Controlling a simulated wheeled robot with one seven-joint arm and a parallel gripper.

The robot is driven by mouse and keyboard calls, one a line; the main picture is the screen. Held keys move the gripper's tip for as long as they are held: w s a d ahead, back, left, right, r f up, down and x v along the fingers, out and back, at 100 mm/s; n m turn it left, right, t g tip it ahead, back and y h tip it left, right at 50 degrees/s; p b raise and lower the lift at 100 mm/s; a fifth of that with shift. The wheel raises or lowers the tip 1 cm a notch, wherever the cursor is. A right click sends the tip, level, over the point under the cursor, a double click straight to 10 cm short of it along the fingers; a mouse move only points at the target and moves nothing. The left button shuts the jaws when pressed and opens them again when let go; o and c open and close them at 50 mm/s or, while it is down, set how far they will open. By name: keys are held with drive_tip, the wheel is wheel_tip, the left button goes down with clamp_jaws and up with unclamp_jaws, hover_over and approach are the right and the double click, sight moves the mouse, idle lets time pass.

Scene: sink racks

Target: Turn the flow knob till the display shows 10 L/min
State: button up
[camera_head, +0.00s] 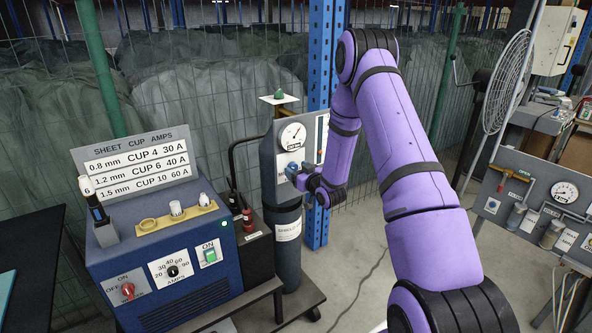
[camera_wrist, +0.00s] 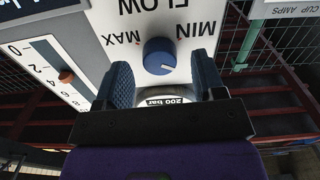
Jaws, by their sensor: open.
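The blue flow knob (camera_wrist: 160,56) sits on the grey panel (camera_head: 312,130) under upside-down lettering FLOW, MAX and MIN in the wrist view. Its white pointer line points to the picture's lower right. My gripper (camera_wrist: 162,66) is open, with one dark blue finger on each side of the knob and a visible gap to both. The flow scale (camera_wrist: 48,66) lies to the left, numbered from 0; its orange marker (camera_wrist: 66,77) seems to stand around 2 to 4, exact value unclear. In the head view my gripper (camera_head: 291,172) covers much of the knob.
A round gauge (camera_head: 293,135) sits above the knob; a label reading 200 bar (camera_wrist: 163,100) shows between my fingers. A blue post (camera_head: 318,60) and wire fence are close behind.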

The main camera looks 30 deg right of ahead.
drive_tip(key=shift+w, duration=0.55)
drive_tip(key=c, duration=0.9)
